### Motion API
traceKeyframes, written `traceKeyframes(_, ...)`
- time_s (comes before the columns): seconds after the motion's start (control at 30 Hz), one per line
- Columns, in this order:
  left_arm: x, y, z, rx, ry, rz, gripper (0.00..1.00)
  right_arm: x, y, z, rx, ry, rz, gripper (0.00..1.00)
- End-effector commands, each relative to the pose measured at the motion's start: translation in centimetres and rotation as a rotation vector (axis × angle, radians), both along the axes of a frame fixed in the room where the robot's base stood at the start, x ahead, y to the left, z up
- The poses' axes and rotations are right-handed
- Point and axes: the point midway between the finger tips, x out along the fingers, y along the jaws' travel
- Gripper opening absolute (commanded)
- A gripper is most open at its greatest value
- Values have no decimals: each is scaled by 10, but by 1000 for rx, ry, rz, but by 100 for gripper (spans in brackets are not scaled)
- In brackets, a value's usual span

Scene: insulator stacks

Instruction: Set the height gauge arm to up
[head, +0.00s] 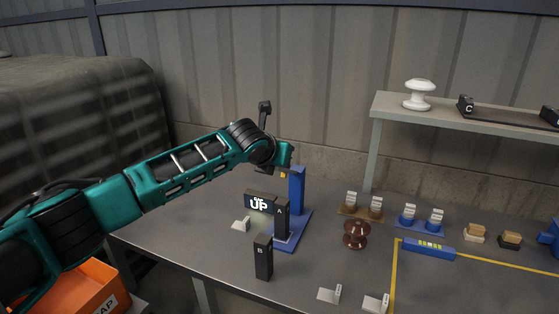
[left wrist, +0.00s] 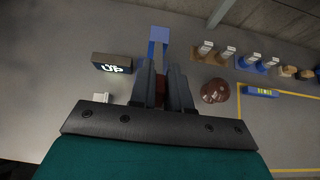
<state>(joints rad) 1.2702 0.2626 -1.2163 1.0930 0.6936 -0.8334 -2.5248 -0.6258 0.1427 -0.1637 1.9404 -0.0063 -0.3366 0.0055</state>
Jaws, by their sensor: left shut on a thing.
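The height gauge (head: 297,192) is a blue upright post on a blue base plate on the table. Its blue top also shows in the left wrist view (left wrist: 160,35). A black display (head: 260,202) beside the post reads "UP"; it also shows in the left wrist view (left wrist: 112,63). My left gripper (head: 284,172) is at the upper part of the post, pointing down. In the left wrist view its fingers (left wrist: 161,92) are shut on a small dark red piece, seemingly the gauge arm, mostly hidden between them. My right gripper is out of view.
Black blocks marked A (head: 282,218) and B (head: 263,258) stand in front of the gauge. A brown insulator (head: 356,234) stands to the right, near several small labelled holders. A grey shelf (head: 455,118) bears a white insulator (head: 418,94). An orange bin (head: 90,290) is at lower left.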

Motion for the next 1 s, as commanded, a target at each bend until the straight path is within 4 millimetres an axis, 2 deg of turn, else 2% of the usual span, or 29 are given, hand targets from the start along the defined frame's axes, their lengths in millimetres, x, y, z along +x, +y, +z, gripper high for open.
traceKeyframes(0.17,1,0,1,0,-3,1,0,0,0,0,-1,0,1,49)
traceKeyframes(0.2,1,0,1,0,-3,1,19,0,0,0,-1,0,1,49)
traceKeyframes(0.4,0,0,1,-1,-3,0,38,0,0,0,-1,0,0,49)
traceKeyframes(0.77,-3,1,3,-1,-2,0,38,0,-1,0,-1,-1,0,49)
traceKeyframes(1.0,-22,8,18,-2,-4,-1,38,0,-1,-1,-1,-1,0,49)
